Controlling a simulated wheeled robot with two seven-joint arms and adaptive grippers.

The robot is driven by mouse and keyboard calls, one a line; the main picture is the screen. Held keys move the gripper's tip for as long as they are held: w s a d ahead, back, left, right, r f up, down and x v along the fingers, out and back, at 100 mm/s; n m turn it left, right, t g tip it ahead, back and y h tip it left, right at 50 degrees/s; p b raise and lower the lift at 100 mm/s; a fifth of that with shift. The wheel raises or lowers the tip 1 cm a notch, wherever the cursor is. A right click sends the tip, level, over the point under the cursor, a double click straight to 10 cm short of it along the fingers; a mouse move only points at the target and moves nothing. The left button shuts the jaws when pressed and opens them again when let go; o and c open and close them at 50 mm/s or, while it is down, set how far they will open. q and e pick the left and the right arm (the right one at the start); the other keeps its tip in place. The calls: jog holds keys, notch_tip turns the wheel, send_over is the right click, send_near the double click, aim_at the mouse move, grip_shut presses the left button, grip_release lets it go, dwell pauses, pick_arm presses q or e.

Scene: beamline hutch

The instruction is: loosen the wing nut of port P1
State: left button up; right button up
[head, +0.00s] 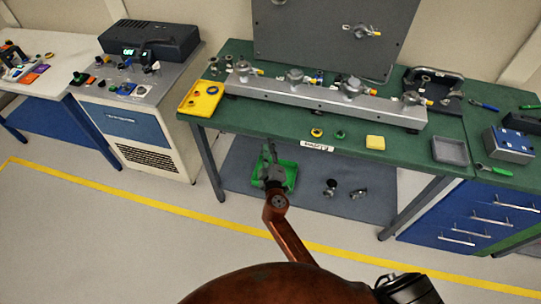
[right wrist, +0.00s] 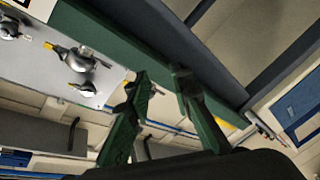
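A long grey manifold (head: 320,100) lies on the green bench. Several metal port fittings with yellow tags stand along it, including a left one (head: 243,68), a middle one (head: 294,75) and a right one (head: 352,88). The labels are too small to read, so I cannot tell which is P1 or make out its wing nut. The right wrist view shows a clamped fitting (right wrist: 80,60) left of the fingers. My right gripper (head: 269,153) is in front of the bench, apart from the manifold. Its fingers are spread and empty in the wrist view (right wrist: 161,85). My left gripper is out of view.
A grey upright panel (head: 290,35) with one fitting stands behind. The bench (head: 290,130) also holds a yellow tray (head: 188,105), a yellow block (head: 375,142), a grey tray (head: 450,151) and a blue box (head: 509,146). A green bin (head: 287,184) sits below. Open floor lies left.

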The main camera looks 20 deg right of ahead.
jog(key=shift+s+d+f+g, duration=0.1)
jog(key=shift+s+f+g, duration=0.1)
jog(key=shift+f, duration=0.45)
jog(key=shift+s+f+g, duration=0.1)
jog(key=shift+s+f, duration=0.05)
jog(key=shift+f, duration=0.45)
